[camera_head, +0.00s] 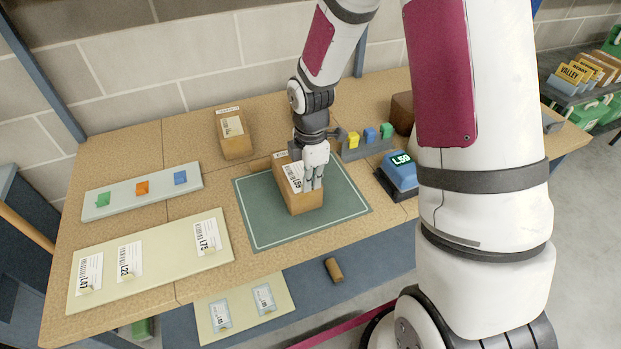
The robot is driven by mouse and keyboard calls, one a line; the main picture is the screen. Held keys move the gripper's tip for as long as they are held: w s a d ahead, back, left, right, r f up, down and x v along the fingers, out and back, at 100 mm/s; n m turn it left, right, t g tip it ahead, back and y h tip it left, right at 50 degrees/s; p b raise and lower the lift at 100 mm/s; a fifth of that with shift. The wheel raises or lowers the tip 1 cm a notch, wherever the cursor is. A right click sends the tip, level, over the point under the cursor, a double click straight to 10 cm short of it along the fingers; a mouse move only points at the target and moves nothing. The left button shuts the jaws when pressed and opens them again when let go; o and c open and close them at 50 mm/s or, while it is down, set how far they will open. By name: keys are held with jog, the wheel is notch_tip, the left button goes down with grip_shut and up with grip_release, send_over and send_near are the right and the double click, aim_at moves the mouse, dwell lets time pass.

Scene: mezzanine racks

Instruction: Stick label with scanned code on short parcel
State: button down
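A brown box parcel (306,203) sits on the green mat (262,228), with a white printed label (293,174) on its top. My gripper (313,184) points down at this parcel's right part, its fingers close to or touching it; whether they are apart is unclear. Another brown parcel (236,148) with a label stands behind left. A blue device (401,172) shows a green code that looks like L59. A cream board (150,284) holds white labels that look like L47 (89,274), L22 (130,260) and L75 (208,237).
A pale board (142,208) with green, orange and blue pieces lies at left. A grey holder (366,150) with coloured blocks and a dark brown item (401,112) stand behind right. Below, a board (275,318) holds two bluish labels; a brown cylinder (334,270) lies nearby.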

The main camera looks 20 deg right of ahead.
jog(key=shift+f, duration=0.1)
dwell(0.8)
jog(key=c, duration=1.4)
grip_release()
jog(key=shift+o, duration=0.2)
jog(key=shift+r+p, duration=1.55)
jog(key=shift+r, duration=2)
jog(key=s+r+m+t+b, duration=0.1)
jog(key=s+r+m, duration=0.3)
jog(key=r, duration=0.3)
jog(key=s+r+m+t, duration=0.2)
jog(key=s+r+m, duration=0.2)
jog(key=r, duration=0.3)
jog(key=s+r+m+t+b, duration=0.1)
jog(key=s+r+m, duration=0.3)
jog(key=r, duration=0.3)
jog(key=s+a+r+m+t, duration=0.1)
jog(key=s+r+m, duration=0.1)
jog(key=s+m, duration=0.4)
jog(key=shift+s+t+b, duration=0.3)
jog(key=shift+s+b, duration=0.1)
jog(key=shift+s, duration=0.75)
